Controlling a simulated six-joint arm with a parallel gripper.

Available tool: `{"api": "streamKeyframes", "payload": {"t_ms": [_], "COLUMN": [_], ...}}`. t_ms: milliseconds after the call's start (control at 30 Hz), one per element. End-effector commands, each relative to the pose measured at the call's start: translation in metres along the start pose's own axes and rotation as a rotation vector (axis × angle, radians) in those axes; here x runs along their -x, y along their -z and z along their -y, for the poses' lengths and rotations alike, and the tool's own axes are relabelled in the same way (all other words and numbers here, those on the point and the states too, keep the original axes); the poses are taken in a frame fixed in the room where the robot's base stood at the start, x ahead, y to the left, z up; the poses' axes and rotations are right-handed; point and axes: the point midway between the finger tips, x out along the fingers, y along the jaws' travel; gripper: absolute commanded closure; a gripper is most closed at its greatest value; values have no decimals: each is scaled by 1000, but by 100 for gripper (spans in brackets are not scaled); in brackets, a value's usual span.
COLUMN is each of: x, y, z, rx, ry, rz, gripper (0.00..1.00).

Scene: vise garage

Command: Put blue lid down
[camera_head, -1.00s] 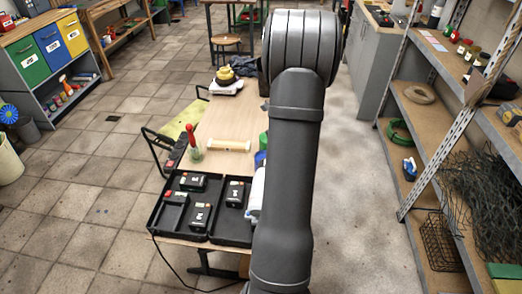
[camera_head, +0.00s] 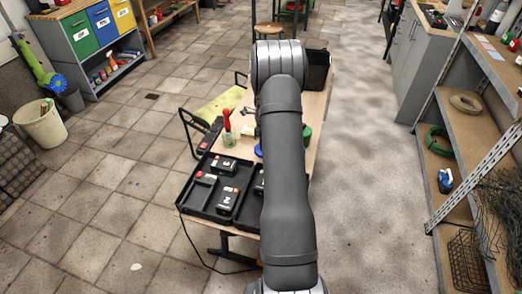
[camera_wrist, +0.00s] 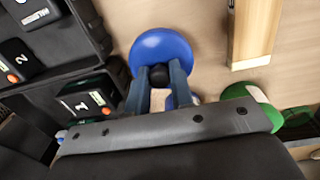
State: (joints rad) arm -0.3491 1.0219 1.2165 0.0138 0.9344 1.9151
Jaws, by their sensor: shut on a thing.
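The blue lid (camera_wrist: 160,45) is a round blue disc with a black knob (camera_wrist: 158,76), seen in the wrist view. My gripper (camera_wrist: 159,74) has its two fingers closed on the knob, one on each side. A small part of the blue lid shows beside my arm in the head view (camera_head: 258,150). The pale wooden table top (camera_wrist: 120,14) lies beneath it; I cannot tell whether the lid touches the table. In the head view my gripper is hidden behind my arm.
A black case (camera_head: 203,208) with several tools lies left of my arm. A red-handled tool in a jar (camera_head: 227,130) stands behind it. A wooden block (camera_wrist: 255,30) and a green round thing (camera_wrist: 245,96) are to the right of the lid in the wrist view.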

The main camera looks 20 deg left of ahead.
Motion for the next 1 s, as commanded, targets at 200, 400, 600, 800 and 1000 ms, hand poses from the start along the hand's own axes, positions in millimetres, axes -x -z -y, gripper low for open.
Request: {"api": "streamKeyframes", "payload": {"t_ms": [200, 400, 600, 800, 1000], "x": [-10, -37, -47, -49, -50], "y": [-13, -12, -13, -12, -12], "z": [3, 3, 4, 4, 4], "rx": [0, -1, -1, 0, 0], "ry": [0, -2, 1, 0, 0], "rz": [0, -1, 0, 0, 0], "gripper": [100, 100, 100, 100, 57]}}
